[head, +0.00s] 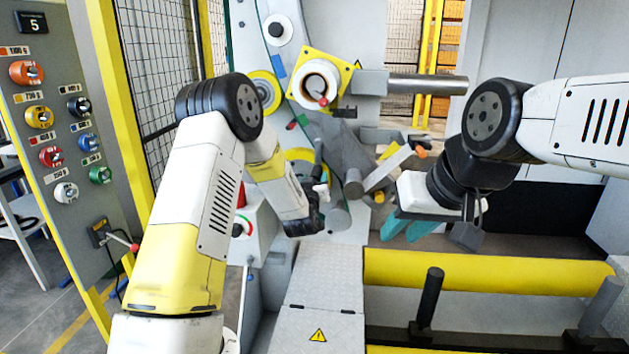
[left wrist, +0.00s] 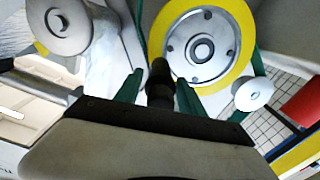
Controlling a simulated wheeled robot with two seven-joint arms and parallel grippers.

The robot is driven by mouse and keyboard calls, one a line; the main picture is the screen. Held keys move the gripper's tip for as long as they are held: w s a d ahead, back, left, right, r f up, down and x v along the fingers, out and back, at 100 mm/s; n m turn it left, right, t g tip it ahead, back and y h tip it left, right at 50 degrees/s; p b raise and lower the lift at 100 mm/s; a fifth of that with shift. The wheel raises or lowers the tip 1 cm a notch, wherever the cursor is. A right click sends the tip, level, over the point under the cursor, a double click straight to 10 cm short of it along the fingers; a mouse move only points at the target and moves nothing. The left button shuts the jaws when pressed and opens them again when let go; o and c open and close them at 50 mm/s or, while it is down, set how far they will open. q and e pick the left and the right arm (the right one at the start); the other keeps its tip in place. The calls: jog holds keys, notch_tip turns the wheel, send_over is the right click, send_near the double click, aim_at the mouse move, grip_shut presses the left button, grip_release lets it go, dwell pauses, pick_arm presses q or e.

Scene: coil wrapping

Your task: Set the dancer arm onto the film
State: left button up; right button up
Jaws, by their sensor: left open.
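A grey arm (head: 388,172) with an orange tip sits right of centre in the head view, beside several rollers; it looks like the dancer arm, but I cannot be sure. My left gripper (head: 322,192) is in front of the machine, left of this arm. In the left wrist view its two green fingers (left wrist: 160,95) stand apart, with a dark round-ended handle (left wrist: 160,78) showing between them; I cannot tell whether they touch it. My right gripper (head: 408,228) hangs to the right with teal fingers; their gap is unclear. I cannot make out the film clearly.
A yellow-flanged disc (left wrist: 205,45) and a grey roller (left wrist: 68,20) are close to the left gripper. A yellow square plate with a white hub (head: 320,78) and a long steel bar (head: 425,84) are above. A yellow rail (head: 490,272) lies below right. A control panel (head: 65,130) stands left.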

pick_arm(q)
grip_shut()
dwell(1.4)
